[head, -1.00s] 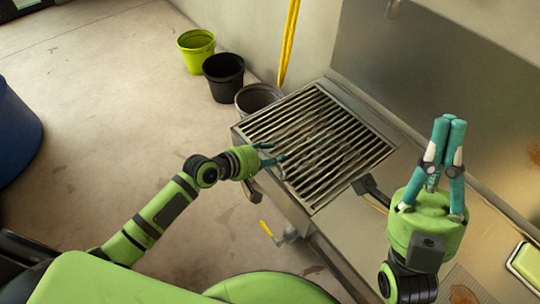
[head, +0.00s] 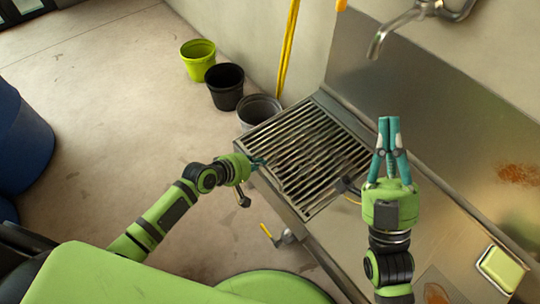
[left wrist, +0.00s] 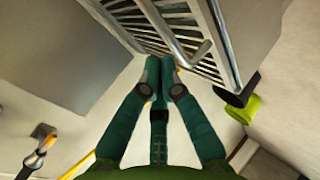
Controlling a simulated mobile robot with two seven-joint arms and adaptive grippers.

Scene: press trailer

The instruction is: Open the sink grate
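The sink grate (head: 300,150), a slatted metal panel, lies flat over the sink basin in the head view. My left gripper (head: 260,162) is at its left front edge, with fingertips close to the rim. In the left wrist view the fingers (left wrist: 162,66) are drawn together beside a bent metal bar (left wrist: 170,38), with the slats just behind. I see nothing clearly held between them, and contact with the bar cannot be told. My right gripper (head: 388,122) points up over the counter, right of the grate, fingers together and empty.
A tap (head: 400,30) juts from the wall above the counter. Yellow-green (head: 198,60), black (head: 225,87) and grey (head: 260,110) buckets stand left of the sink. A yellow-handled valve (head: 270,234) sits below its front. A green sponge-like block (head: 502,268) lies at right.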

